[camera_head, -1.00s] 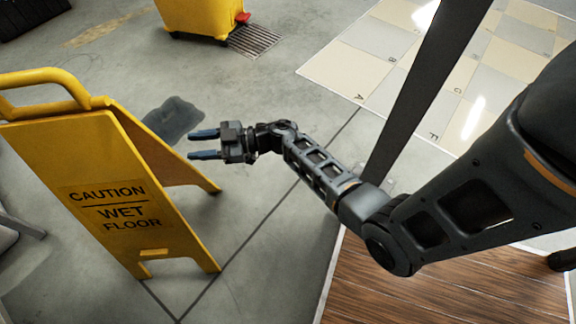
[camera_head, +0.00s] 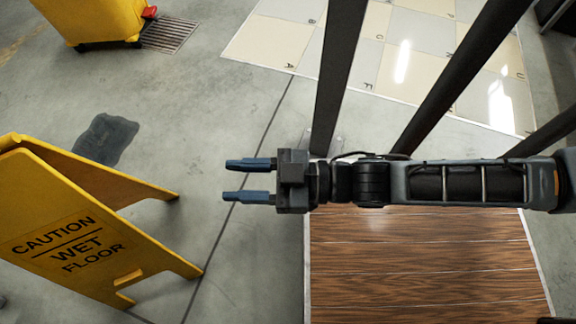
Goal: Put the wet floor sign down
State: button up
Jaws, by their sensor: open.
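The yellow wet floor sign (camera_head: 72,238) stands opened out on the grey concrete floor at the lower left, its two panels spread apart. Its front panel reads "CAUTION WET FLOOR". The left part of its top is cut off by the picture edge. My gripper (camera_head: 243,180) is open and empty, with its two blue-grey fingers pointing left. It is to the right of the sign and apart from it.
A dark wet patch (camera_head: 105,139) lies on the floor behind the sign. A yellow wheeled bucket (camera_head: 95,18) stands by a floor grate (camera_head: 170,33) at the top left. Dark posts rise behind my arm. Pale tiles (camera_head: 272,45) and wood flooring (camera_head: 420,265) lie to the right.

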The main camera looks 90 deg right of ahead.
jog(key=s+a+r+m+g, duration=0.1)
jog(key=s+r+g, duration=0.2)
jog(key=s+r, duration=0.3)
jog(key=shift+s+a, duration=0.2)
jog(key=shift+s, duration=0.65)
dwell(0.6)
